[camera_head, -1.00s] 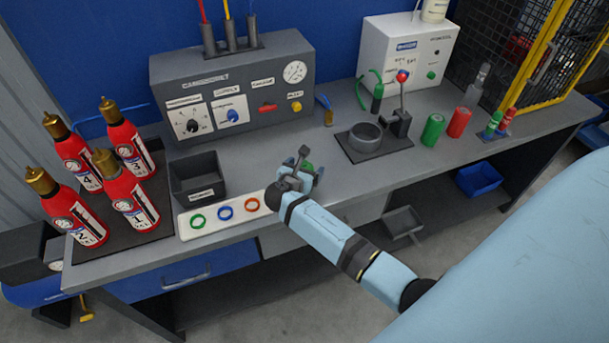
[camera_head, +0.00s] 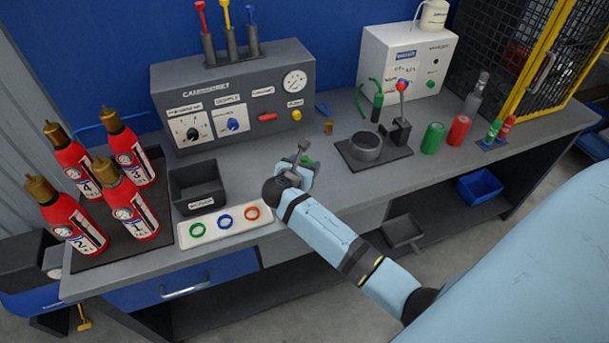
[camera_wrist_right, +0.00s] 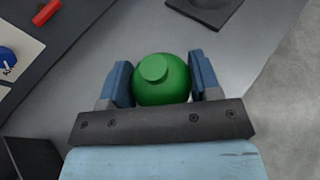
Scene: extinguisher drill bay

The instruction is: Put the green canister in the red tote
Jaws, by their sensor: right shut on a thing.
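A green canister (camera_wrist_right: 163,82) with a round cap is between the fingers of my right gripper (camera_wrist_right: 161,82) in the right wrist view. The fingers are shut on it from both sides, and it looks upright. In the head view my right gripper (camera_head: 303,168) is over the front middle of the grey bench, and only a little green of the canister shows behind it. I cannot tell its height above the bench. I cannot make out a red tote. My left gripper is not in view.
Several red extinguishers (camera_head: 131,209), a black bin (camera_head: 197,181) and a ring tray (camera_head: 224,223) stand left of the gripper. A ring stand (camera_head: 374,158), a green cylinder (camera_head: 433,138) and a red cylinder (camera_head: 459,130) stand right. A blue bin (camera_head: 480,186) is below the bench.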

